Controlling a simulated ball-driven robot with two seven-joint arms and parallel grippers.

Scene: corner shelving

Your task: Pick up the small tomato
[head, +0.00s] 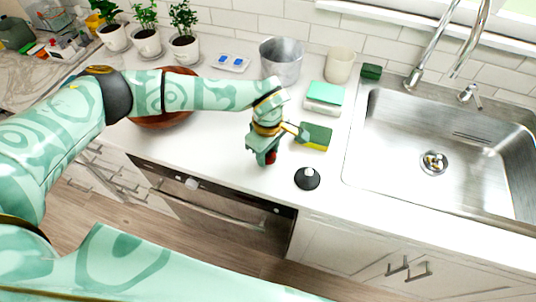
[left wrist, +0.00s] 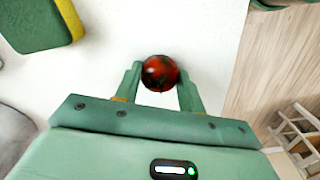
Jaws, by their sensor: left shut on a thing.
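The small tomato (left wrist: 160,73) is red with dark green marks and sits between the two fingertips of my left gripper (left wrist: 160,85) in the left wrist view. The fingers touch it on both sides. In the head view my left gripper (head: 265,158) points down at the white counter, with a bit of the red tomato (head: 271,157) showing at its tips. The rest of the tomato is hidden by the fingers there. I cannot tell whether the tomato touches the counter. My right gripper is not in view.
A green and yellow sponge (head: 316,136) lies right beside the gripper. A black round object (head: 307,178) is near the counter's front edge. A steel sink (head: 440,150) is at the right. A brown bowl (head: 160,119) is partly behind my left arm.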

